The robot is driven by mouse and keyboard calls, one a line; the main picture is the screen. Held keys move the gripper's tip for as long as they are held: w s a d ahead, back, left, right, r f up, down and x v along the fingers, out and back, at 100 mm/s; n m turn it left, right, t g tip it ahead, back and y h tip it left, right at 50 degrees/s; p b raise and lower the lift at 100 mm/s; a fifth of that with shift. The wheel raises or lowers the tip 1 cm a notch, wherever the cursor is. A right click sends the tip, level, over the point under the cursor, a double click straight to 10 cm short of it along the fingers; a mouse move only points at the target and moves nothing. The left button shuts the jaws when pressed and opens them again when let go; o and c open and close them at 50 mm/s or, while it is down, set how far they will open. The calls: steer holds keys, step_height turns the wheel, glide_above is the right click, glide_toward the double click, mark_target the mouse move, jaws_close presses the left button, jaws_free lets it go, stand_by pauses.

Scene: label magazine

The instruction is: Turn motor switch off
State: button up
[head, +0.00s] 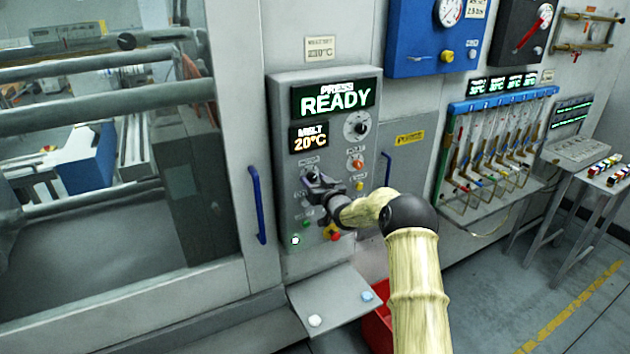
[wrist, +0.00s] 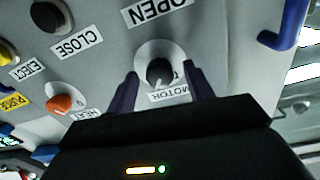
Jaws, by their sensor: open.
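The motor switch (wrist: 160,72) is a black round knob on a pale round plate, with a MOTOR label (wrist: 170,95) beside it that is partly covered. My gripper (wrist: 160,76) is open, with one dark finger on each side of the knob. I cannot tell whether the fingers touch it or which way the knob points. In the head view, my gripper (head: 318,187) is at the left part of the control panel (head: 283,120) and largely hides the switch.
An orange heat knob (wrist: 62,103) sits close to the motor switch. A red emergency button (head: 332,232) is just below my gripper in the head view. A shelf with buttons (head: 335,300) juts out below. Blue door handles (head: 257,205) flank the panel.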

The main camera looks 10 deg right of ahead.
steer(key=shift+c, duration=0.2)
steer(key=c, duration=0.9)
steer(key=shift+f+n+b, duration=0.25)
steer(key=shift+n+b, duration=0.25)
steer(key=shift+b, duration=0.65)
steer(key=shift+f+n+b, duration=0.1)
steer(key=shift+n+b, duration=0.4)
steer(key=shift+b, duration=0.65)
steer(key=n+b, duration=0.4)
steer(key=b, duration=0.3)
steer(key=shift+b, duration=0.35)
steer(key=n+b, duration=0.4)
steer(key=b, duration=0.1)
steer(key=n+b, duration=0.3)
steer(key=n, duration=0.1)
steer(key=shift+r+n+y, duration=0.2)
steer(key=shift+n+y, duration=0.1)
